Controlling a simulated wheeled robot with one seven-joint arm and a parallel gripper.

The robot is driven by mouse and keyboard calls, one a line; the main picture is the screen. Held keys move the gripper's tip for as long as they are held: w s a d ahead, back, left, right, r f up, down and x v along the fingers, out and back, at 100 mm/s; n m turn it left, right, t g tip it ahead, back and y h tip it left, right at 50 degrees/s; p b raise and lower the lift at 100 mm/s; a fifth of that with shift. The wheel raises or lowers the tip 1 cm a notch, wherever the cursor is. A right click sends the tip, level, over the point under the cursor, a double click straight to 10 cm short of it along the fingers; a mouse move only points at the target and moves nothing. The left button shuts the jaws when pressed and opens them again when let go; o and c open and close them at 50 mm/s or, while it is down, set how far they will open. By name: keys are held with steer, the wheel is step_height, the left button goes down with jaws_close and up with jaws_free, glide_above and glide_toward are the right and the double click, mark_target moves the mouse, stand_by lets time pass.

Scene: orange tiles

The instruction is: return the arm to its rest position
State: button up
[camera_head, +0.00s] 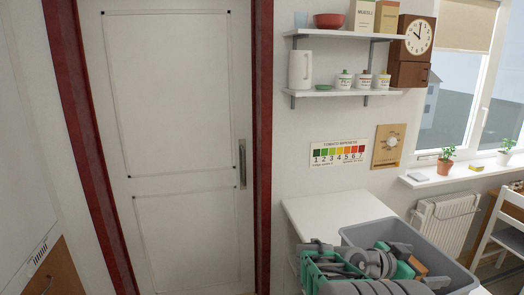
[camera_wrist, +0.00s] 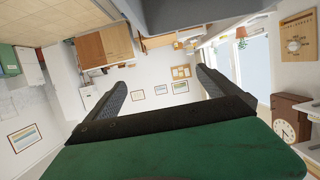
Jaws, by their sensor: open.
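My gripper (camera_wrist: 162,84) shows in the wrist view, with its two dark fingers wide apart. Nothing is between the fingers, only the distant room. The green and black body of the gripper fills the bottom of that view. The wrist view shows the room tilted, with the clock and window on the right. In the head view, grey and green parts crowd the bottom right, in and before a grey tub (camera_head: 462,270). I cannot tell which of them belong to my arm, and I cannot make out the gripper there.
A white table (camera_head: 312,212) stands by the wall under two shelves (camera_head: 345,92). A closed white door (camera_head: 190,120) with a dark red frame is at left centre. A chair (camera_head: 505,225) and a windowsill with potted plants (camera_head: 445,160) are at right.

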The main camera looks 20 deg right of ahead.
steer(key=w+a+f+n+t+y+b, duration=0.35)
steer(key=w+a+f, duration=0.2)
steer(key=a, duration=0.45)
steer(key=w+a+f+n+t+y+b, duration=0.2)
steer(key=w+a+f+n+y, duration=0.25)
steer(key=a+f, duration=0.4)
steer(key=s+a+f+n+y+b, duration=0.1)
steer(key=a+n, duration=0.4)
steer(key=a, duration=0.6)
steer(key=s+a+f+n+y+b, duration=0.2)
steer(key=s+a+n+y+b, duration=0.1)
steer(key=a, duration=0.9)
steer(key=n+y, duration=0.1)
steer(key=n, duration=0.1)
steer(key=shift+s+f+n+y, duration=0.25)
steer(key=shift+f+n+y, duration=0.05)
steer(key=shift+n+y, duration=0.1)
